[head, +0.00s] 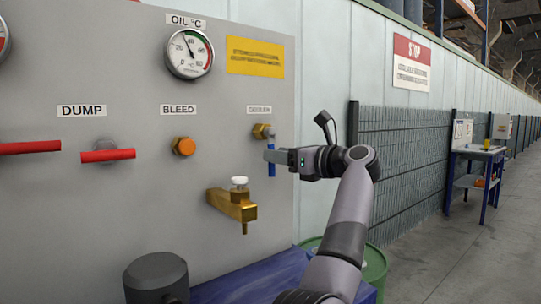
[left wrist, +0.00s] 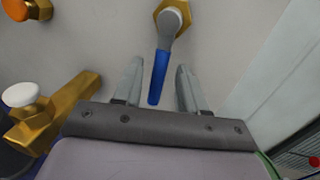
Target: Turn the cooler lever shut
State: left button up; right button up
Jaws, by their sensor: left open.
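The cooler lever (head: 271,167) has a blue handle hanging down from a brass fitting (head: 262,131) on the grey panel, under a small label. In the left wrist view the blue lever (left wrist: 158,78) points down and slightly left from its grey hub. My left gripper (head: 270,156) is at the lever in the head view. In the left wrist view its two fingers (left wrist: 155,85) are open, one on each side of the blue handle, with gaps showing on both sides. The near finger hides part of the lever in the head view. My right gripper is not in view.
A brass tap with a white knob (head: 235,203) sticks out below left of the lever. An orange bleed plug (head: 184,146) and a red dump lever (head: 108,155) are further left. A green drum (head: 374,268) stands below right. An oil gauge (head: 190,53) is above.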

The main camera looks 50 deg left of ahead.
pick_arm(q)
jog(key=shift+s+a, duration=0.2)
jog(key=shift+a, duration=1.3)
grip_shut()
